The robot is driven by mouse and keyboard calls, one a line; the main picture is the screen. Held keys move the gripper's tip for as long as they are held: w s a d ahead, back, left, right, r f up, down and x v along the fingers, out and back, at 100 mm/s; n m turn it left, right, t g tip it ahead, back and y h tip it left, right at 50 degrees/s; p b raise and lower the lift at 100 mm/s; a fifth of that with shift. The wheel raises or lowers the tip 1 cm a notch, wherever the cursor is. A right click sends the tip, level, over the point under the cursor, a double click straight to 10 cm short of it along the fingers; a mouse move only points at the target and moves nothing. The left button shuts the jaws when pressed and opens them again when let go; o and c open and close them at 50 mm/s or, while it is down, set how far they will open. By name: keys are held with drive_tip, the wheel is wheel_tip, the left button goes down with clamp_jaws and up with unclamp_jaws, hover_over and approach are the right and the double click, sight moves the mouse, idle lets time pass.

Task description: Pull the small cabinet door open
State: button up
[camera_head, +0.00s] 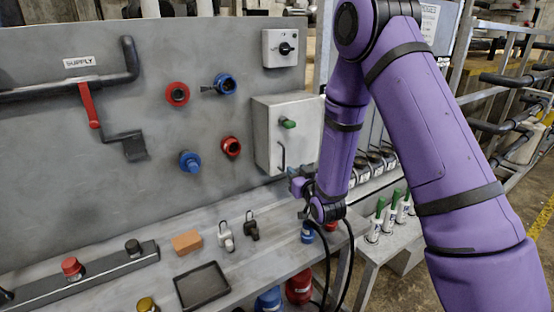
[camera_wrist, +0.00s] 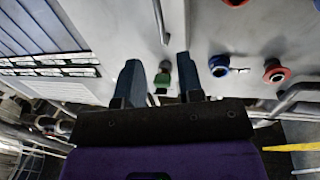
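The small cabinet (camera_head: 268,135) is a light grey box on the upright grey panel. Its door looks shut. A green knob (camera_head: 288,124) sits on its front, with a thin vertical bar handle (camera_head: 282,156) below. My gripper (camera_head: 298,182) is low in front of the cabinet, near the handle's lower end, partly hidden by my arm. In the wrist view, which is turned upside down, my gripper (camera_wrist: 159,72) is open, its two fingers apart. The green knob (camera_wrist: 162,79) shows in the gap between them, and the handle (camera_wrist: 160,20) shows beyond the fingertips. I see no contact.
Red and blue fittings (camera_head: 222,84) stick out of the panel left of the cabinet. A switch box (camera_head: 280,48) is above it. The bench below holds padlocks (camera_head: 225,236), an orange block (camera_head: 187,242) and a black tray (camera_head: 202,286). Green-topped bottles (camera_head: 377,220) stand at right.

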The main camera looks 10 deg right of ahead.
sight(284, 157)
drive_tip(key=w, duration=0.3)
drive_tip(key=w+a, duration=0.1)
drive_tip(key=w, duration=0.6)
drive_tip(key=shift+w+a, duration=0.15)
drive_tip(key=shift+w, duration=0.2)
clamp_jaws()
